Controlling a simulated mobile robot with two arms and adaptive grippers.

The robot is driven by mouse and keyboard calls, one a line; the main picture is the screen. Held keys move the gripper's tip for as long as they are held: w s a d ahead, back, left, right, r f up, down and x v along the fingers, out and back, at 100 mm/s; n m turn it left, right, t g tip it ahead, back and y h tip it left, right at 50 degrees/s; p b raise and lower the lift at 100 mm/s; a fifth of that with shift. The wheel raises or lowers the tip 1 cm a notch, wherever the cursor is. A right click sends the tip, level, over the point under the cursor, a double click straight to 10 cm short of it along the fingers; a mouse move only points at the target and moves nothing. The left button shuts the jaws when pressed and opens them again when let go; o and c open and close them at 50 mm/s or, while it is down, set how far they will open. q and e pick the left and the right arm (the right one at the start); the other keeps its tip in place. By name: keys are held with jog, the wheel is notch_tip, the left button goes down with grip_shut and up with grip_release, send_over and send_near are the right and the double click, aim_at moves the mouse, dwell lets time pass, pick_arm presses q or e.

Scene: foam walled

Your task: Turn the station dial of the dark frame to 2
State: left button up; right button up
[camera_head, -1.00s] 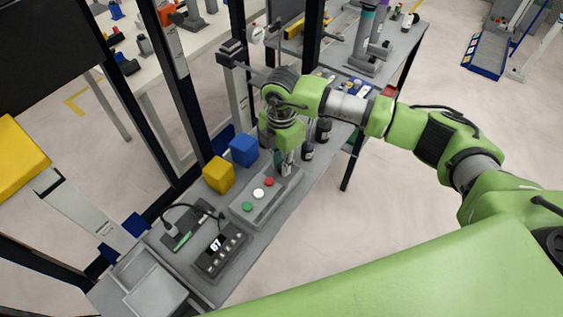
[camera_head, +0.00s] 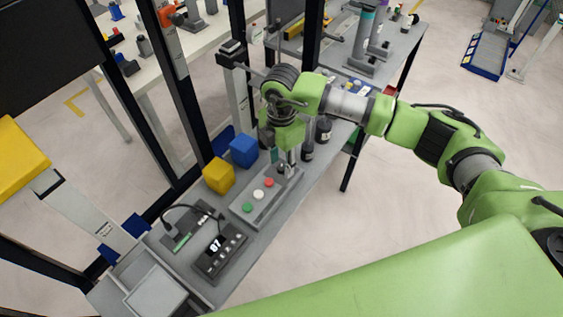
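A grey control box (camera_head: 247,209) with a green, a white and a red button lies on the narrow grey table along the dark frame (camera_head: 187,95). My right gripper (camera_head: 285,167) points down at the far end of this box, beyond the red button (camera_head: 268,182). The dial there is mostly hidden behind the gripper, so its setting cannot be read. The fingers are small and partly covered by my wrist; I cannot tell if they are open or shut, or touching the dial. My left gripper is not in view.
A yellow cube (camera_head: 219,175) and a blue cube (camera_head: 243,150) stand beside the box. Dark bottles (camera_head: 323,130) stand behind the gripper. A black device with a number display (camera_head: 220,251) and a grey tray (camera_head: 155,292) are nearer. Open floor lies right of the table.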

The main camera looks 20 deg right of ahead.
aim_at(281, 167)
notch_tip(281, 167, up, 11)
jog(key=shift+r, duration=0.15)
dwell(0.5)
